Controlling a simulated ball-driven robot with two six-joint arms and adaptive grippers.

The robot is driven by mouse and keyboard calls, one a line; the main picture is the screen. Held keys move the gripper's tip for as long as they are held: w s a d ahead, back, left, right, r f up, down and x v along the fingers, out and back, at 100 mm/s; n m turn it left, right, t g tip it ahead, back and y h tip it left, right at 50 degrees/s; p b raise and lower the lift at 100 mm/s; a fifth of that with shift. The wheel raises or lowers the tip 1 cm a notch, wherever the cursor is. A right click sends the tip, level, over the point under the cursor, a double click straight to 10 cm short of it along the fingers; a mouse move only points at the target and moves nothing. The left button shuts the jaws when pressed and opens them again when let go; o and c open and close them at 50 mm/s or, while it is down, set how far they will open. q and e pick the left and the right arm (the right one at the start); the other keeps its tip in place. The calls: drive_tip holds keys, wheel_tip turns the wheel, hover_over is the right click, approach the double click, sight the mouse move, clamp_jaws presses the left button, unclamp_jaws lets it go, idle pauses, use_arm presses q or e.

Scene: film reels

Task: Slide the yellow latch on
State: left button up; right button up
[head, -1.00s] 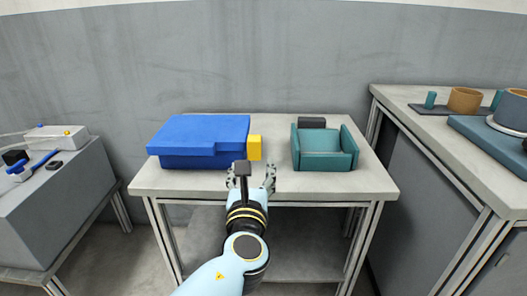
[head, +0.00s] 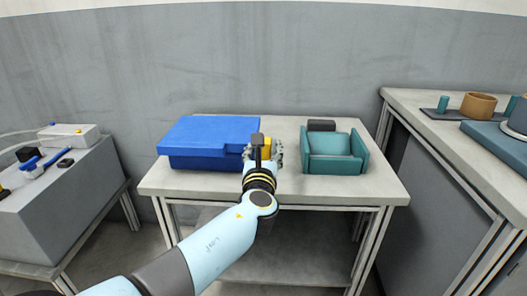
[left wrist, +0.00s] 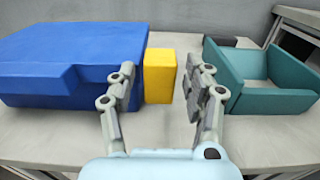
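The yellow latch (left wrist: 160,78) is a small upright block at the right side of the blue case (left wrist: 65,60). In the head view the latch (head: 266,146) is partly hidden behind my left gripper (head: 263,153), and the blue case (head: 208,140) lies just left of it. In the left wrist view my left gripper (left wrist: 166,72) is open, one finger on each side of the latch in the picture. The left finger overlaps the case's right edge. A gap shows between the latch and the right finger. I cannot tell whether the fingertips reach past its near face. My right gripper is in neither view.
A teal open-fronted tray (head: 335,165) stands right of the latch, with a dark block (head: 321,126) behind it. The table (head: 290,190) is bare along its front. Side benches with other parts stand left and right.

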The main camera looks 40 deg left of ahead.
use_arm(q)
clamp_jaws()
drive_tip(key=shift+s+a+p, duration=0.2)
drive_tip(key=shift+s+a, duration=0.35)
drive_tip(key=shift+a, duration=0.3)
drive_tip(key=shift+s+a+p, duration=0.15)
drive_tip(key=shift+s+a, duration=0.35)
drive_tip(key=shift+a, duration=0.35)
drive_tip(key=shift+o, duration=1.1)
unclamp_jaws()
drive_tip(key=shift+d, duration=0.1)
drive_tip(key=v, duration=1.2)
